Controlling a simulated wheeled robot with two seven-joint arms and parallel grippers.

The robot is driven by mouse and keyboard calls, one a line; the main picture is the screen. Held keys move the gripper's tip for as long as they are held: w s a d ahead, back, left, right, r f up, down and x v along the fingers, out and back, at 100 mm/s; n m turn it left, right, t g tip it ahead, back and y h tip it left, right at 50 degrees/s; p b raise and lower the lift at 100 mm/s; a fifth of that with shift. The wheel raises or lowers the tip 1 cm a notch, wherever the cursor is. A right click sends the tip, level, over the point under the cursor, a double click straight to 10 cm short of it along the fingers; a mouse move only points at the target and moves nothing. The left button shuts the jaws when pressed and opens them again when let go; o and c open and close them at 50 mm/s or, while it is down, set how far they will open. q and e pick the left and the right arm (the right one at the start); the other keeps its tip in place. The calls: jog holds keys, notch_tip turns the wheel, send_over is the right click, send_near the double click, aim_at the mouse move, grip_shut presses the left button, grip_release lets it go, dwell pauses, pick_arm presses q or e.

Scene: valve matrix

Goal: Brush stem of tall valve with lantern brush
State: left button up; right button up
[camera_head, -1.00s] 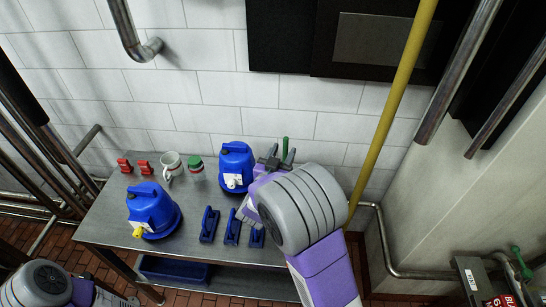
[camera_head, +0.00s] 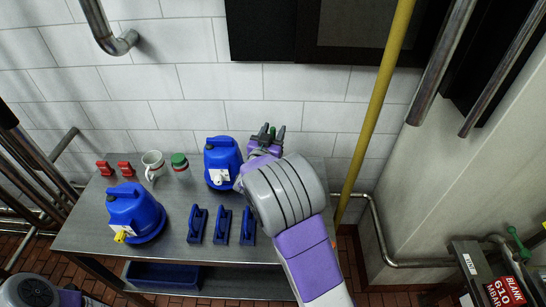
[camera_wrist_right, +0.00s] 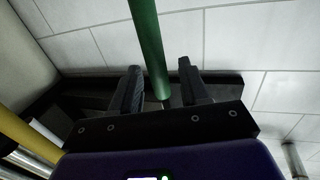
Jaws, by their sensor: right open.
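My right gripper (camera_head: 272,132) is open above the back edge of the steel table, to the right of the rear blue lantern-like container (camera_head: 222,160). A green rod (camera_wrist_right: 149,45) comes between its spread fingers in the right wrist view, with a gap on both sides; its tip also shows in the head view (camera_head: 272,133). Three blue handled tools (camera_head: 221,226), perhaps brushes, lie along the table front. A second blue container (camera_head: 133,212) with a yellow spout stands at front left. My left arm (camera_head: 30,290) shows at the bottom left; its fingers are not clearly seen. I cannot tell which part is the tall valve.
The steel table (camera_head: 90,225) also holds two red items (camera_head: 115,168), a mug (camera_head: 153,164) and a green-lidded jar (camera_head: 180,164). A blue bin (camera_head: 165,274) sits below. A yellow pipe (camera_head: 378,110) rises right of my right arm. A labelled unit (camera_head: 490,275) stands at bottom right.

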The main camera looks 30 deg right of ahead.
grip_shut()
dwell(0.4)
